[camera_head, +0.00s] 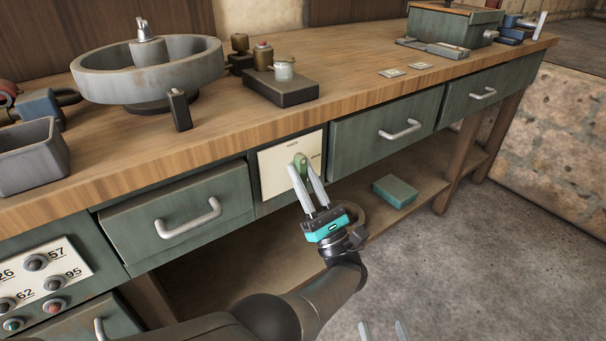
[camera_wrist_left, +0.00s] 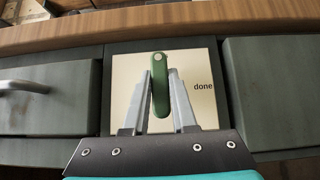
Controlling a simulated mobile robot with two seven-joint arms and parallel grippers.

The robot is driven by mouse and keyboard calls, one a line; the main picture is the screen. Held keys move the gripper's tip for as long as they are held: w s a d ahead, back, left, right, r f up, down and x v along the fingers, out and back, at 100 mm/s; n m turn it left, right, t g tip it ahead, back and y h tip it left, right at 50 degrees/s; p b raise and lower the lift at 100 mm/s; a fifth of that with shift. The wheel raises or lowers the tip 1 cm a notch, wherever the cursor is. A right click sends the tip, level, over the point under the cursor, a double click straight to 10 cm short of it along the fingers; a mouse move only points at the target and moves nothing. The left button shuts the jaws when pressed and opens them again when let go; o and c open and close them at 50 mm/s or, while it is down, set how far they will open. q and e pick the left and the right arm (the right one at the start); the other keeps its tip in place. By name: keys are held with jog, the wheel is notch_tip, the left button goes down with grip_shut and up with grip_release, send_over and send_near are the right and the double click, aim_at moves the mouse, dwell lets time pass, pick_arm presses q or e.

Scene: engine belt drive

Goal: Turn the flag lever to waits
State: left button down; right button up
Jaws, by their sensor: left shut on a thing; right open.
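The flag lever is a green rounded bar (camera_head: 301,160) on a cream plate (camera_head: 273,172) set between two drawers in the bench front. My left gripper (camera_head: 300,166) is shut on the lever, with one finger on each side. In the left wrist view the lever (camera_wrist_left: 159,95) stands nearly upright between the fingers, with a small round mark near its top. The word "done" (camera_wrist_left: 203,87) shows to its right on the plate. Other lettering is too small to read or hidden. My right gripper (camera_head: 383,332) is open and empty at the bottom edge.
Green drawers with handles (camera_head: 188,218) and (camera_head: 400,130) flank the plate. The wooden bench top (camera_head: 220,130) overhangs above. A numbered button panel (camera_head: 45,283) is at the lower left. A teal box (camera_head: 395,190) lies on the lower shelf. The floor at right is clear.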

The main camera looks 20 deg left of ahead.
pick_arm(q)
jog(key=shift+f, duration=0.1)
jog(key=c, duration=0.7)
grip_release()
jog(key=shift+m+t+h, duration=1.7)
jog(key=shift+m, duration=0.8)
